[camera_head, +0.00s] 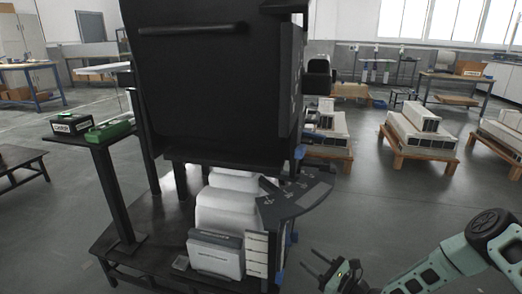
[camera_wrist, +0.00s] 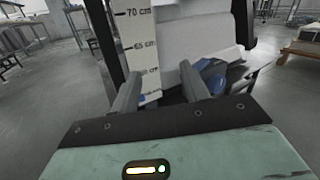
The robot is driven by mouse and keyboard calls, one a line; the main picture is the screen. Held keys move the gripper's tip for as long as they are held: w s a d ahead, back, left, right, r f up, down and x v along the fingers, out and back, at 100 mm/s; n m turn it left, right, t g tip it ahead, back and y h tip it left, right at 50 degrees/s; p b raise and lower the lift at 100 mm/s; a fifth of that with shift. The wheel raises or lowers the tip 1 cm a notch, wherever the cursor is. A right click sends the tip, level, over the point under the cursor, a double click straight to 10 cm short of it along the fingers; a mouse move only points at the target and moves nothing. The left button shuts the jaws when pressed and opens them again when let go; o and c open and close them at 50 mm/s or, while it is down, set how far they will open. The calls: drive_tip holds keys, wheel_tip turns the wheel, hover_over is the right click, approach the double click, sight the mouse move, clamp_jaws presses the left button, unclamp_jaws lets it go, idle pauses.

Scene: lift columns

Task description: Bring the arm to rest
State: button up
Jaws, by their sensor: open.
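My arm (camera_head: 440,265) reaches in from the lower right of the head view, bent at a joint near the right edge. My gripper (camera_head: 318,262) is at its end, low over the floor to the right of a black lift stand. In the wrist view my gripper (camera_wrist: 162,88) shows two grey fingers standing apart with nothing between them. Beyond the fingers are a white height scale (camera_wrist: 137,45) marked in centimetres and a blue knob (camera_wrist: 212,75). I cannot tell the exact gap to them.
The black lift stand (camera_head: 215,95) fills the middle, with a black low platform (camera_head: 135,262) under it. A side post carries a green box (camera_head: 108,132). Wooden pallets with white columns (camera_head: 425,135) stand at the back right. Grey floor (camera_head: 385,205) is clear between them and my arm.

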drive_tip(key=s+a+r+n+g+y, duration=0.4)
drive_tip(key=s+a+r+n+g, duration=0.85)
drive_tip(key=r+n+g, duration=0.3)
drive_tip(key=s+d+r+n+g+h, duration=0.1)
drive_tip(key=s+r+n+h, duration=0.25)
drive_tip(key=s, duration=0.25)
drive_tip(key=s+r+n+g+h, duration=0.2)
drive_tip(key=s+r+n+h, duration=0.1)
drive_tip(key=s+n+h, duration=0.25)
drive_tip(key=s+d+r+n+g+h, duration=0.1)
drive_tip(key=s+r+n+h, duration=0.25)
drive_tip(key=s, duration=0.35)
drive_tip(key=s+d+r+n+t+h, duration=0.4)
drive_tip(key=d+r+n+t, duration=0.1)
drive_tip(key=d+n+t, duration=0.15)
wheel_tip(320, 180, up, 25)
drive_tip(key=p, duration=2.5)
drive_tip(key=shift+s+m+g, duration=0.15)
drive_tip(key=shift+m+g, duration=0.25)
drive_tip(key=shift+m, duration=0.05)
drive_tip(key=shift+a, duration=0.1)
